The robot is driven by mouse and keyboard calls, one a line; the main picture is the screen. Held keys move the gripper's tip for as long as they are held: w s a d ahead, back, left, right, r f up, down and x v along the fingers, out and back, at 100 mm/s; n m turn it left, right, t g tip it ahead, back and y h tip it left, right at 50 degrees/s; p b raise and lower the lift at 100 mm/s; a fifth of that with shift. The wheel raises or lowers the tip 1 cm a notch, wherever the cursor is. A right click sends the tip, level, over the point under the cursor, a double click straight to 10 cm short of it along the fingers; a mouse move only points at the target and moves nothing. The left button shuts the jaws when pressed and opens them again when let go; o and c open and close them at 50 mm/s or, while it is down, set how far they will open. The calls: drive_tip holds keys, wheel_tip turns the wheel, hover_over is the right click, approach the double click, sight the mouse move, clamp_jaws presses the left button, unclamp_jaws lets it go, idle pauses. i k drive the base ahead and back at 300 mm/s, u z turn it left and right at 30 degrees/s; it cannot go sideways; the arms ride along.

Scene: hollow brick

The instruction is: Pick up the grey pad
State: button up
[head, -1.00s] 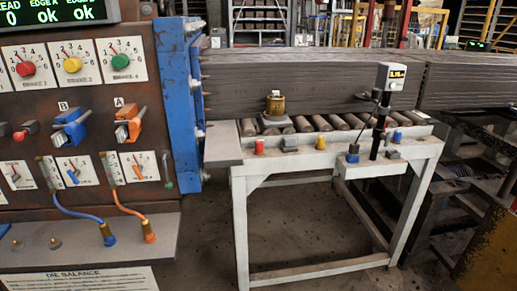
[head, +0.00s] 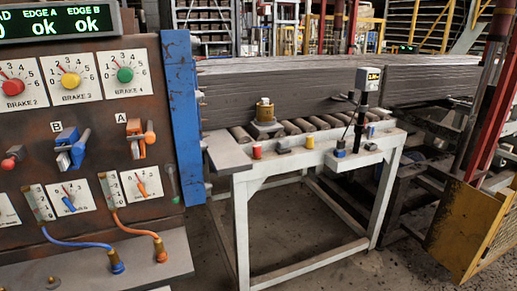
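A small grey block (head: 284,146) sits on the front ledge of the white roller table (head: 262,186), between a red cap (head: 257,151) and a yellow cap (head: 309,141). A flat grey plate (head: 266,130) lies under a brass cylinder (head: 264,111) at the left end of the rollers. Another small grey piece (head: 370,147) is beside the post foot on the right. I cannot tell which of these is the grey pad. My gripper is not in view.
A control panel (head: 90,110) with a blue side post (head: 181,115) fills the left. A black gauge post (head: 361,115) stands on the table's right part. Long dark clay columns (head: 280,95) lie behind. A yellow guard (head: 465,225) stands at right. Floor before the table shows clear.

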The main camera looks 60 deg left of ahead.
sight(283, 146)
drive_tip(key=u, duration=2.1)
drive_tip(key=i, duration=0.6)
